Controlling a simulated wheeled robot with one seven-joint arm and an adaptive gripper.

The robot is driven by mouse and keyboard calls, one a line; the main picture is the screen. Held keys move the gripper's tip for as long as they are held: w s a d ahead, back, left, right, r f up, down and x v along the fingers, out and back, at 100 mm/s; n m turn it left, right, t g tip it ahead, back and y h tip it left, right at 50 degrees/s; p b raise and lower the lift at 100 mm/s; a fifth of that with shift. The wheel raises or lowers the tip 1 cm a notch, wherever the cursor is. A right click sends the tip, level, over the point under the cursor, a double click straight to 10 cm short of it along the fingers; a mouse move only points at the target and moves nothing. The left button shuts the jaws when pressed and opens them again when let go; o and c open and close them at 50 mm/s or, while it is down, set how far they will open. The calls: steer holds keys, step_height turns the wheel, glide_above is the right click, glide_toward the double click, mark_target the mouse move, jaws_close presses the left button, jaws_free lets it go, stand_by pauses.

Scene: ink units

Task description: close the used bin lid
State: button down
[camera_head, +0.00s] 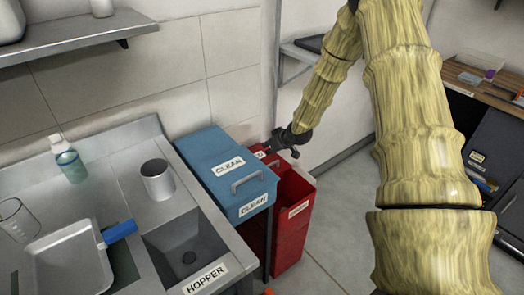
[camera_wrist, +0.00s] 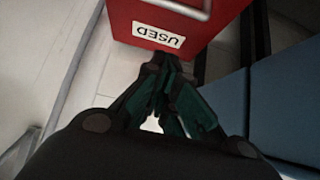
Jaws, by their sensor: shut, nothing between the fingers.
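The red used bin (camera_head: 291,238) stands on the floor just right of the blue clean bin, and its top looks open. Its red lid (camera_head: 259,151) shows partly behind the blue bin and looks raised; how far is hard to tell. In the wrist view the red lid (camera_wrist: 205,22) shows a white USED label and a pale handle at the top edge. My gripper (camera_head: 281,145) is at the lid's far right side in the head view. In the wrist view my gripper (camera_wrist: 162,62) has its fingers together just below the label, at the lid's edge; contact is unclear.
The blue clean bin (camera_head: 222,165), with its lid down, blocks part of the red bin. A steel counter (camera_head: 122,178) with a sink, a bottle and a cup is at the left. Clear floor (camera_head: 341,235) lies right of the bins. A desk and drawers stand at the far right.

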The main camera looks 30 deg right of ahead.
steer(key=x, duration=0.9)
steer(key=shift+s+d+f+p, duration=0.1)
steer(key=shift+d+f+p, duration=0.1)
steer(key=shift+p, duration=0.15)
steer(key=s, duration=0.2)
steer(key=shift+s+f+p, duration=0.1)
steer(key=shift+s+p, duration=0.2)
steer(key=shift+s, duration=0.1)
steer(key=shift+s+d+f, duration=0.1)
steer(key=shift+s+f, duration=0.1)
steer(key=shift+s, duration=0.4)
steer(key=shift+s, duration=0.1)
